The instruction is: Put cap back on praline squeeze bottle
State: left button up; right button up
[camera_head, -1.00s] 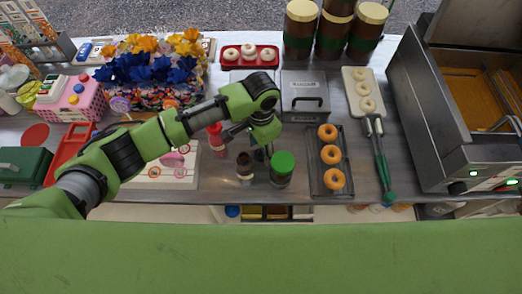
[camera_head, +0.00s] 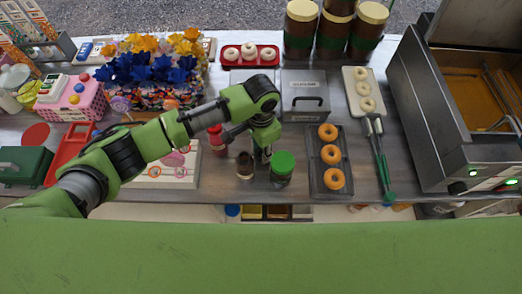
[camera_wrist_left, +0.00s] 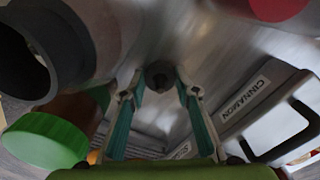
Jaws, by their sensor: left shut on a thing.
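The praline squeeze bottle (camera_head: 245,167) stands upright on the counter, with a brown upper part. In the left wrist view a large dark round rim at the upper left looks like its top (camera_wrist_left: 35,50). My left gripper (camera_head: 262,156) points down just right of the bottle, between it and the green-lidded jar. In the wrist view its teal-padded fingers (camera_wrist_left: 160,85) close on a small dark piece, the cap (camera_wrist_left: 159,72), at their tips. The cap is apart from the bottle; whether it touches the counter I cannot tell. My right gripper is not in view.
The green-lidded jar (camera_head: 282,162) stands close right of my gripper, and a red bottle (camera_head: 217,138) behind left. A tray of doughnuts (camera_head: 313,180) lies further right. The counter's front edge is close.

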pick_arm(q)
notch_tip(320, 180, up, 10)
jog(key=shift+f+b, duration=0.2)
jog(key=shift+b, duration=0.75)
